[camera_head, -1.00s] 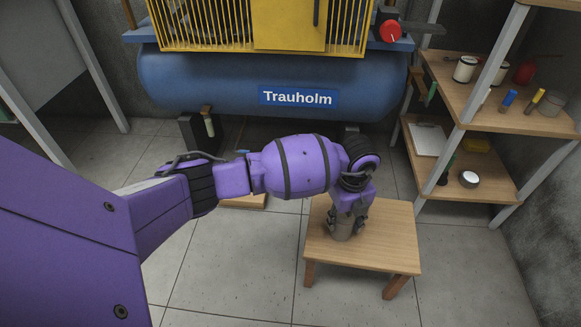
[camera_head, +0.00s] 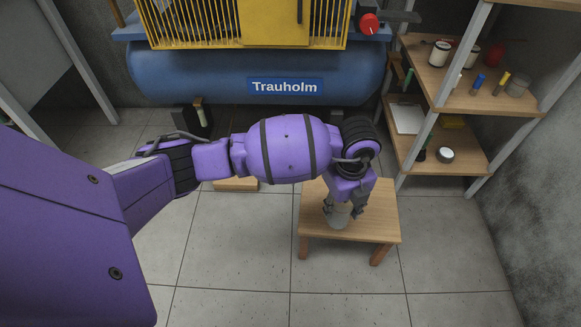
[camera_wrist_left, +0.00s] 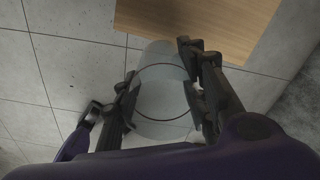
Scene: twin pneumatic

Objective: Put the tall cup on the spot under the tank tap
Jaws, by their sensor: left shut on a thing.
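The tall cup, a pale grey cylinder (camera_head: 338,217), is in my left gripper (camera_head: 342,207), whose fingers are shut around its sides. It appears over the small wooden table (camera_head: 370,222). I cannot tell whether its base is clear of the top. The left wrist view shows the cup (camera_wrist_left: 160,95) between the fingers, overlapping the table's edge and the floor. The blue tank (camera_head: 200,75) labelled Trauholm stands behind. A small fitting (camera_head: 199,115) hangs below it, perhaps the tap. A low wooden board (camera_head: 236,186) lies on the floor, partly hidden by my arm.
A shelf unit (camera_head: 455,100) with spools, markers and a jar stands at the right. A yellow grille (camera_head: 200,25) and a red knob (camera_head: 369,23) sit above the tank. The tiled floor (camera_head: 235,250) in front of the board is clear.

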